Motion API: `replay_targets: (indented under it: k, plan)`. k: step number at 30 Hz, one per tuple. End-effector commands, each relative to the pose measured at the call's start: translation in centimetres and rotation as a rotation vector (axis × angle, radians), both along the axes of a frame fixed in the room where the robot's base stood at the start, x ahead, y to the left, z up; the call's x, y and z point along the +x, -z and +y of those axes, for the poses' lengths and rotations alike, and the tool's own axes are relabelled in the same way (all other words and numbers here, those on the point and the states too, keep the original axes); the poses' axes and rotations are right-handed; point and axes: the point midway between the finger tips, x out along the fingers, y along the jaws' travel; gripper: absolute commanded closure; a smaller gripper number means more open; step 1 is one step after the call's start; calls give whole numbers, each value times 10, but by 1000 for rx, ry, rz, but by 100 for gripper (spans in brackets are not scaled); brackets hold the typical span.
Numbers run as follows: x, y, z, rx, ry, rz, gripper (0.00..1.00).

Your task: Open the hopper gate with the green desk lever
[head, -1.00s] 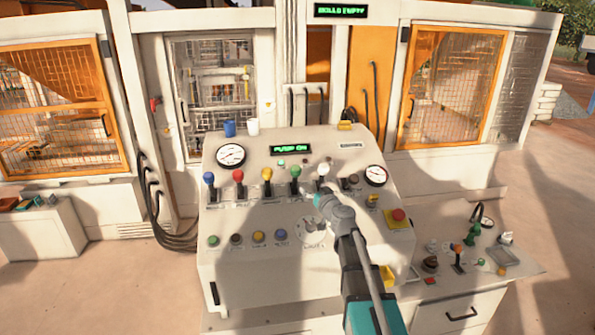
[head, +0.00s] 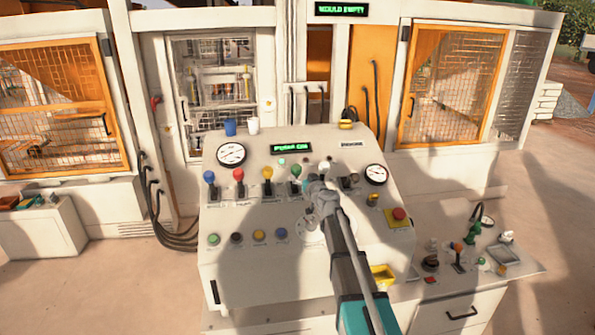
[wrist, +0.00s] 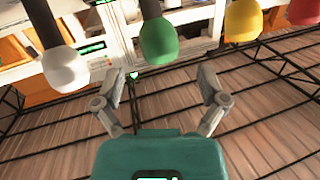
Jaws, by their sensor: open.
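The green desk lever (head: 295,170) stands in the row of knobbed levers on the sloped desk, between the yellow lever (head: 267,172) and the white lever (head: 324,167). My gripper (head: 310,182) is at the desk, just right of the green lever. In the wrist view my gripper (wrist: 161,82) is open and empty. There the green knob (wrist: 158,40) is ahead of the gap between the fingers, apart from them. The white knob (wrist: 66,69) is close, ahead and left of the left finger. The hopper gate cannot be made out.
A blue lever (head: 209,177) and a red lever (head: 238,175) stand farther left. Buttons line the desk's lower part, and a red stop button (head: 399,214) is at right. A blue cup (head: 230,128) and a white cup (head: 252,126) stand on the desk's back edge.

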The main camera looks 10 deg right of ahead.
Motion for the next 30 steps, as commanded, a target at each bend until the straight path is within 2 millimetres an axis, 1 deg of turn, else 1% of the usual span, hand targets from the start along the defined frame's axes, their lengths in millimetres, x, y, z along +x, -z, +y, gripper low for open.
replay_targets:
  k: [1,3,6,10,15,25,26,30]
  plan:
    - [12,0,2,0,0,0,8]
    - [22,0,4,0,0,0,8]
    - [34,0,7,0,0,0,8]
    - [45,0,10,0,0,0,8]
    - [52,0,13,0,1,0,8]
    - [52,0,13,0,1,0,8]
    - [52,0,12,0,1,0,12]
    - [52,0,12,0,1,0,38]
